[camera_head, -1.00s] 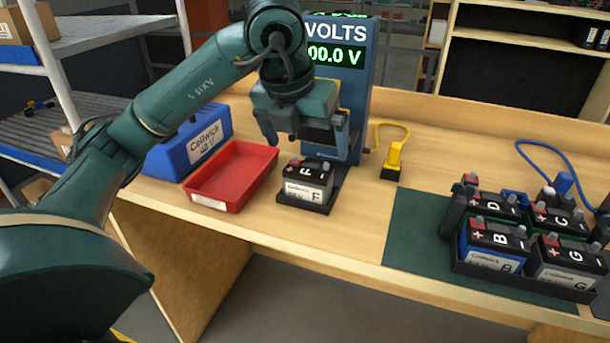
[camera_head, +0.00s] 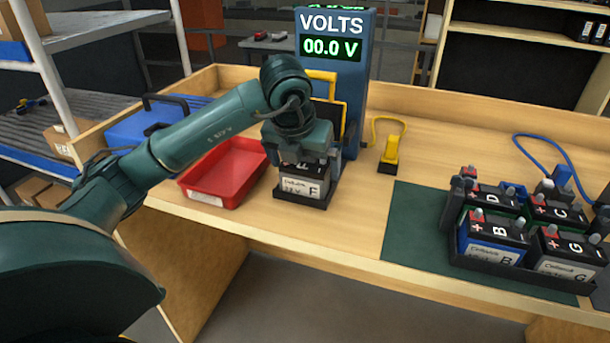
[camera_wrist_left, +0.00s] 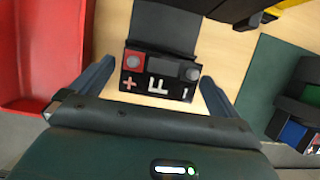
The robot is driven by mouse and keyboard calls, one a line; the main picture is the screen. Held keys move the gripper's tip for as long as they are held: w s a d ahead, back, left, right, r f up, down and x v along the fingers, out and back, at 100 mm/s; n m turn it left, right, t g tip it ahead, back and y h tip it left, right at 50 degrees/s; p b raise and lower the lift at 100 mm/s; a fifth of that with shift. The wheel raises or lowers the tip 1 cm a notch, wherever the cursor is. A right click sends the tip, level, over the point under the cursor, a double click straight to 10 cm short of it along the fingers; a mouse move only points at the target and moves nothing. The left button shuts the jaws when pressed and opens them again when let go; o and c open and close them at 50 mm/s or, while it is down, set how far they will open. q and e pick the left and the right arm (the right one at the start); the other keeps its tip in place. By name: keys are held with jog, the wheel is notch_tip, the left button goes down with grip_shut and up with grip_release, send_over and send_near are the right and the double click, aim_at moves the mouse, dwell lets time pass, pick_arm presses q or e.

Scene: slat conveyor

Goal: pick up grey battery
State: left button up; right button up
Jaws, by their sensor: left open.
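The grey battery marked F (camera_head: 304,186) stands upright in a small black holder (camera_head: 301,204) at the foot of the volt meter. Its black top shows a red terminal, a grey terminal and the letter F in the left wrist view (camera_wrist_left: 158,82). My left gripper (camera_head: 304,160) is above the battery and pointing down. Its open fingers (camera_wrist_left: 152,82) stand on either side of the battery, with gaps visible. In the head view the gripper hides much of the battery's top. My right gripper is not clearly visible.
A red tray (camera_head: 215,192) lies left of the battery, with a blue case (camera_head: 135,125) behind it. The volt meter (camera_head: 350,85) reads 00.0 V. A yellow probe (camera_head: 389,152) stands to the right. A black crate (camera_head: 520,272) of lettered batteries sits on the green mat (camera_head: 410,240).

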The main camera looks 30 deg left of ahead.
pick_arm(q)
jog(key=shift+x, duration=0.8)
jog(key=shift+c, duration=0.2)
